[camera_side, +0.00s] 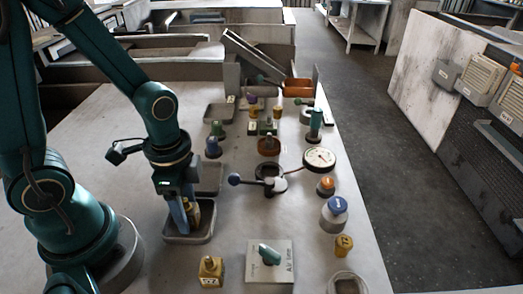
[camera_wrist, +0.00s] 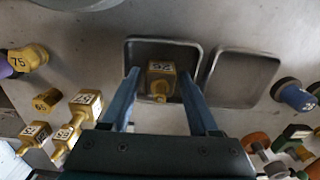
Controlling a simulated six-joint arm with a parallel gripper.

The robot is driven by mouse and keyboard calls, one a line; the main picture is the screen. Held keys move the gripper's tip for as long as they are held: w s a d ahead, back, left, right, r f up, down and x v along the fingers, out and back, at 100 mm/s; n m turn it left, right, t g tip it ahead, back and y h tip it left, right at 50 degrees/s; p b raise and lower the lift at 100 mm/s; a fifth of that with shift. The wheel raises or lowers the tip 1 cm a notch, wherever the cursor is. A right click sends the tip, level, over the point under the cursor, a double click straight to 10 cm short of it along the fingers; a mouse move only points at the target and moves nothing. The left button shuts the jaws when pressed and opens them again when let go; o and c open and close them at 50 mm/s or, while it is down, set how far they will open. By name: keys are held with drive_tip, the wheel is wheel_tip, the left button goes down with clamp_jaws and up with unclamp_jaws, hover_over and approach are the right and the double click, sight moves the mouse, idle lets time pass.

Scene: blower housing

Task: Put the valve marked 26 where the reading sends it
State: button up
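The brass valve with a square block (camera_wrist: 161,72) lies in the front grey tray (camera_wrist: 133,48). Its number appears upside down in the wrist view and looks like 26. My gripper (camera_wrist: 159,78) is open, with one blue finger on each side of the valve and a gap showing at both sides. In the side view my gripper (camera_side: 186,212) points down into the same tray (camera_side: 188,239), and the valve (camera_side: 194,213) shows partly behind a finger. A round white gauge (camera_side: 319,157) stands right of centre; its needle is too small to read.
An empty grey tray (camera_side: 210,178) lies behind the front one. Several brass parts (camera_wrist: 85,103) lie left in the wrist view.

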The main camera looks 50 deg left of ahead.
sight(186, 210)
drive_tip(key=shift+r, duration=0.2)
wheel_tip(186, 210, up, 12)
drive_tip(key=shift+f, duration=0.1)
drive_tip(key=n+t, duration=0.2)
drive_tip(key=n, duration=0.1)
drive_tip(key=r+n+t, duration=0.1)
drive_tip(key=n, duration=0.2)
drive_tip(key=r+n+t, duration=0.1)
drive_tip(key=n+t, duration=0.1)
drive_tip(key=shift+s+d+n+t, duration=0.2)
drive_tip(key=shift+d+n+t, duration=0.1)
drive_tip(key=shift+d+n, duration=0.1)
drive_tip(key=shift+a, duration=0.1)
idle(1.2)
